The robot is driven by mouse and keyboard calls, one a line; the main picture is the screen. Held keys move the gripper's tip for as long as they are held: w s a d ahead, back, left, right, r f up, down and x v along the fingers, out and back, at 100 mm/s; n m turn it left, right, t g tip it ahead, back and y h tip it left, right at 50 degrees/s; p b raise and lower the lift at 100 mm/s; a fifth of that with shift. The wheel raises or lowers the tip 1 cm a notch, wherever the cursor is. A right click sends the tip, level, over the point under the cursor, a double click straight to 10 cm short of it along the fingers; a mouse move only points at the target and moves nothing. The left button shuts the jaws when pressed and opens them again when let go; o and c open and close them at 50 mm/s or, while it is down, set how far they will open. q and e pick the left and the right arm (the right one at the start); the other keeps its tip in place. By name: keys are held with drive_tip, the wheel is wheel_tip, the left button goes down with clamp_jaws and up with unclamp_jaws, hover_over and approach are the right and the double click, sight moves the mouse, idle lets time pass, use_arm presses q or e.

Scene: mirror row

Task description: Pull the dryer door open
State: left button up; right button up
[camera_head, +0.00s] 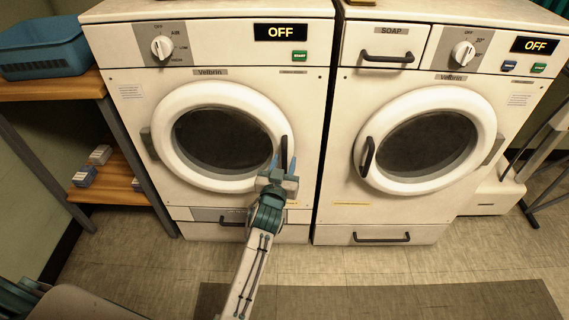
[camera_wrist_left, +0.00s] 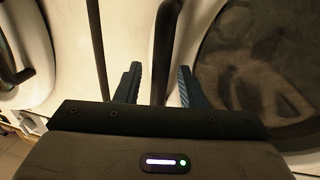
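The dryer (camera_head: 125,120) is the left cream machine, with a round glass door (camera_head: 185,175) that looks closed. Its dark upright handle (camera_head: 284,146) is on the door's right side. My left gripper (camera_head: 282,165) is at this handle, with its blue fingers pointing at the door. In the left wrist view the handle (camera_wrist_left: 166,45) stands between the two fingers (camera_wrist_left: 158,82), with a narrow gap on each side. The fingers are apart and do not look closed on it. My right gripper is not in view.
A washer (camera_head: 335,200) with a soap drawer (camera_head: 385,45) stands close on the right, its door handle (camera_head: 367,157) facing the dryer's. A wooden shelf (camera_head: 50,88) with a blue basket (camera_head: 45,47) is at left. A dark mat (camera_head: 400,302) lies on the floor in front.

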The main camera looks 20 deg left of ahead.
use_arm(q)
drive_tip(key=shift+w+a, duration=0.1)
drive_tip(key=shift+w, duration=0.4)
clamp_jaws()
